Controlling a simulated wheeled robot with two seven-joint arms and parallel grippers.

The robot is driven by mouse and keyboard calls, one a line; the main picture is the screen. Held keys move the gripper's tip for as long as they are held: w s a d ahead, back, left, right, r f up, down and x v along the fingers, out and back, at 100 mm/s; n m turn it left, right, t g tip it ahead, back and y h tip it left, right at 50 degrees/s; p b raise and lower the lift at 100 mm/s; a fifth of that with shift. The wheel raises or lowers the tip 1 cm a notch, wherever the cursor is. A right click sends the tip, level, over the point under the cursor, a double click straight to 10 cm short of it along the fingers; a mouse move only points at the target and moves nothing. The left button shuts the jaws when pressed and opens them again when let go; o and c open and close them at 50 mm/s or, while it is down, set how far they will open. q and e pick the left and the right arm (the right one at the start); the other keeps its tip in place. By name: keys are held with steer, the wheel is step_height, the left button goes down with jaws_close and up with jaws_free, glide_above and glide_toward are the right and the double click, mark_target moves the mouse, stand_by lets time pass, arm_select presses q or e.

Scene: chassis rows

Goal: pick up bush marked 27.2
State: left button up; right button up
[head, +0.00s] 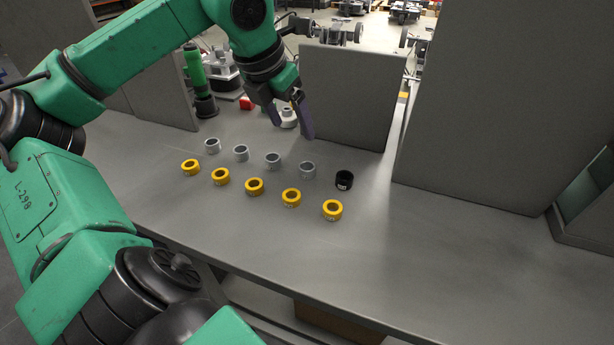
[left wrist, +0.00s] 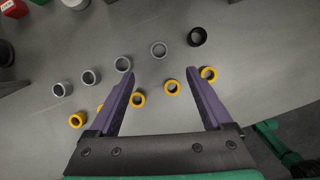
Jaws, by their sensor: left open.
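The bushes stand as short rings in two rows on the grey bench (head: 440,240). The front row holds several yellow bushes, from a left one (head: 190,171) to a right one (head: 332,214). The back row holds several grey bushes, from a left one (head: 212,149) to a right one (head: 307,174), with one black bush (head: 344,184) at its right end. Small marks show on some sides, but I cannot read 27.2 on any. My left gripper (head: 292,128) is open and empty above the bench, behind the rows. In the left wrist view, its fingers (left wrist: 161,75) partly hide a yellow bush (left wrist: 101,107).
A grey upright panel (head: 350,95) stands behind the rows, and a larger one (head: 485,110) to the right. A red item (head: 246,103) and a green-and-black device (head: 198,80) are at the back left. The bench is clear right of the bushes.

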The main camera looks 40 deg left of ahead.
arm_select(q)
steer(key=p, duration=0.2)
glide_above(307, 164)
steer(key=s+d, duration=0.1)
steer(key=s, duration=0.2)
step_height(307, 164, down, 10)
steer(key=shift+w+d+f, duration=0.1)
steer(key=shift+d, duration=0.05)
steer(key=p+x, duration=0.2)
steer(key=x, duration=0.1)
steer(key=shift+w+f+p, duration=0.1)
steer(key=shift+p, duration=0.2)
steer(key=shift+f, duration=0.45)
jaws_close()
arm_select(e)
step_height(307, 164, up, 3)
steer(key=shift+a+r, duration=0.15)
